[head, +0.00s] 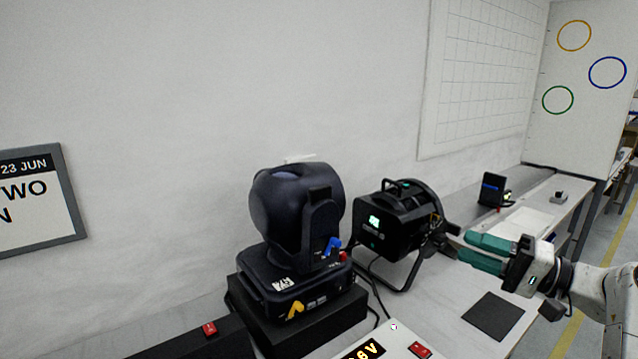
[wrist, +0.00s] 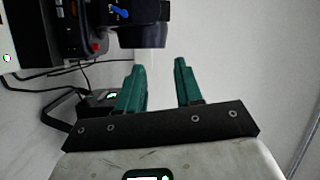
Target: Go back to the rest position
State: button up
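My gripper (head: 468,246) reaches in from the right in the head view, with teal fingers pointing left. In the wrist view the two fingers (wrist: 159,66) stand apart with nothing between them. A black par can (head: 385,225) with a lit display stands on a bracket just left of the fingertips. I cannot tell whether the fingers touch its bracket knob. A dark moving-head light (head: 297,215) with blue, yellow and red parts stands further left on a black box; part of it shows in the wrist view (wrist: 95,20).
The light grey bench (head: 440,298) runs along the wall, with a dark square mat (head: 490,316) below my gripper. A panel with a yellow readout (head: 362,350) and red switches is at the front. A small black device (head: 493,189) stands further back. Cables lie behind the lights.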

jog(key=s+a+f+g+h+b, duration=0.1)
jog(key=s+a+f+h, duration=0.3)
jog(key=f, duration=0.7)
jog(key=s+d+f+g+h, duration=0.1)
jog(key=s+f+g+h, duration=0.1)
jog(key=s+f, duration=0.65)
jog(key=s+a+f+g+h+b, duration=0.1)
jog(key=s+a+f+h, duration=0.15)
jog(key=f, duration=0.95)
jog(key=s+d+f+n+g+h, duration=0.1)
jog(key=s+f+h, duration=0.1)
jog(key=s, duration=0.7)
jog(key=s+d+f+n+g+h+b, duration=0.1)
jog(key=s+d+f+g+h, duration=0.1)
jog(key=s, duration=0.7)
jog(key=s+d+f+n+g+h+b, duration=0.1)
jog(key=s+f+h, duration=0.3)
jog(key=s, duration=0.5)
jog(key=shift+s+d+f+n+g, duration=0.3)
jog(key=shift+d+f+g, duration=0.15)
jog(key=shift+f+g, duration=0.25)
